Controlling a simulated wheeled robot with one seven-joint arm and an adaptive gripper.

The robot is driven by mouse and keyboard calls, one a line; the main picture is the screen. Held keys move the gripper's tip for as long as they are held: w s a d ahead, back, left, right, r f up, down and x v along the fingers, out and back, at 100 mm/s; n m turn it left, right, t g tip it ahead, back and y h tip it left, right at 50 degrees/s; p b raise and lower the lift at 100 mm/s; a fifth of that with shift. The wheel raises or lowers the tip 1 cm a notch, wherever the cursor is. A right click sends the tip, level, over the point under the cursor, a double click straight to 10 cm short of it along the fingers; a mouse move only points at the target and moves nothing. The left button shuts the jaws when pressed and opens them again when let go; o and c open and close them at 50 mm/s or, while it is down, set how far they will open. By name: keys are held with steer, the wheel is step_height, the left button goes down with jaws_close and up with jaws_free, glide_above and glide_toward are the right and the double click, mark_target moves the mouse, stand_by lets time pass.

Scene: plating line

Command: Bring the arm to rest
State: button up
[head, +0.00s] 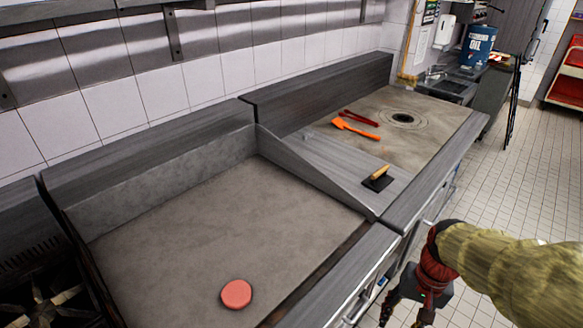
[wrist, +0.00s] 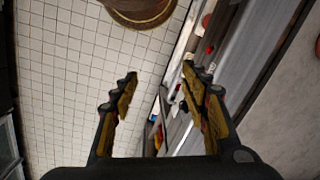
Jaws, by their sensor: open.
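My gripper (head: 405,305) is at the lower right of the head view, low in front of the counter and over the tiled floor. My arm (head: 500,258) reaches in from the right edge, in a yellowish sleeve with a red wrist part. In the wrist view the two fingers (wrist: 162,98) stand well apart. Nothing is between them except the view of the floor and the counter front beyond. The gripper is open and empty, apart from the counter as far as I can tell.
A pink patty (head: 236,294) lies on the flat griddle (head: 190,235). A scraper with a wooden handle (head: 379,178), an orange spatula (head: 352,127) and red tongs (head: 361,118) lie on the farther counter. A blue oil drum (head: 477,46) stands at the back. Tiled floor (head: 510,185) at right is clear.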

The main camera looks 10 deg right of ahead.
steer(key=a+r+n+t+h, duration=0.1)
steer(key=a+r+n+t, duration=0.4)
steer(key=a+r, duration=0.6)
step_height(320, 180, up, 4)
steer(key=shift+s+f+n+t, duration=0.1)
steer(key=shift+s+n+t, duration=0.1)
steer(key=shift+n+t, duration=0.25)
